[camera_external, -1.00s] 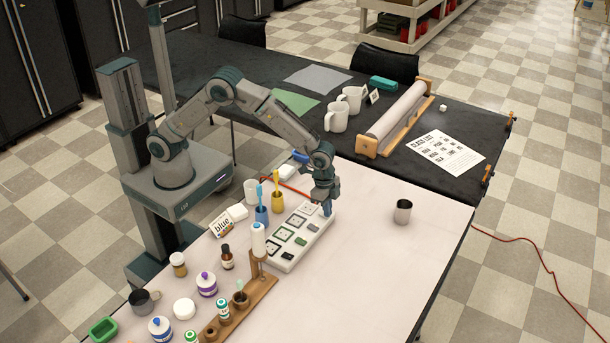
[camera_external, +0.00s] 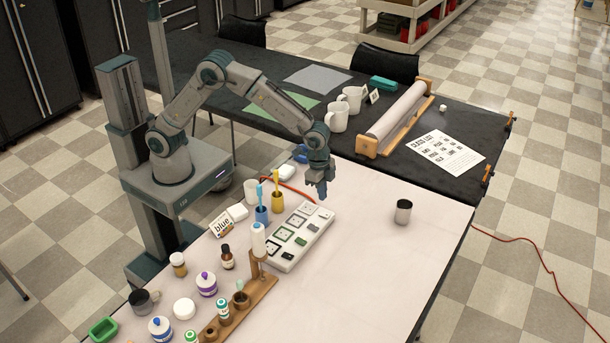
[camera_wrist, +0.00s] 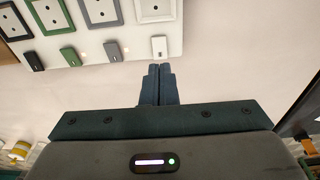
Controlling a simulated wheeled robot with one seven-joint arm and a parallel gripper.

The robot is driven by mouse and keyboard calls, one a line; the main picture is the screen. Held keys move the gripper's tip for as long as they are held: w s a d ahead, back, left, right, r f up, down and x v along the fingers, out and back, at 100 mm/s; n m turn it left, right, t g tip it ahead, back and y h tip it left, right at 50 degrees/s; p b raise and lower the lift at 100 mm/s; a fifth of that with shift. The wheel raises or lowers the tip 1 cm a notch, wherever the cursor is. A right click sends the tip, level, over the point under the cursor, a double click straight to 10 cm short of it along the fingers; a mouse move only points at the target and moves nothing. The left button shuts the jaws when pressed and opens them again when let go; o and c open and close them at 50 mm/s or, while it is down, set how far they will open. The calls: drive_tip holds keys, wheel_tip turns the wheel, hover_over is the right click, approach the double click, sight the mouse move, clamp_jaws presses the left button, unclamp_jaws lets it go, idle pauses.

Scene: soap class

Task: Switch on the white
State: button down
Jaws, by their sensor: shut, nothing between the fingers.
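The pale board (camera_external: 271,259) of framed sockets and small switches lies on the light tabletop. It also shows at the top of the wrist view (camera_wrist: 150,49). The white switch (camera_wrist: 159,46) sits at the right end of a row with grey (camera_wrist: 112,51), green (camera_wrist: 70,56) and black (camera_wrist: 33,61) switches. Small warm spots show beside some switches; I cannot tell whether the white one is lit.
Blue (camera_external: 262,215) and yellow (camera_external: 277,203) cups with brushes stand left of the board. A wooden stand (camera_external: 262,290) with a white bottle is at its near end. A dark metal cup (camera_external: 403,211) stands to the right, with clear tabletop between.

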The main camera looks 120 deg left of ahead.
wheel_tip(320, 180, up, 8)
hover_over(328, 215)
drive_tip(key=s, duration=0.3)
drive_tip(key=shift+s+f, duration=0.1)
drive_tip(key=shift+s, duration=0.1)
drive_tip(key=shift+w+f+b, duration=0.1)
drive_tip(key=shift+b, duration=0.2)
drive_tip(key=shift+w+d+b, duration=0.1)
drive_tip(key=shift+w+b, duration=0.45)
drive_tip(key=f, duration=0.4)
drive_tip(key=w+f, duration=0.1)
drive_tip(key=f, duration=0.8)
drive_tip(key=shift+w+f, duration=0.3)
drive_tip(key=shift+w, duration=0.05)
drive_tip(key=shift+f, duration=0.1)
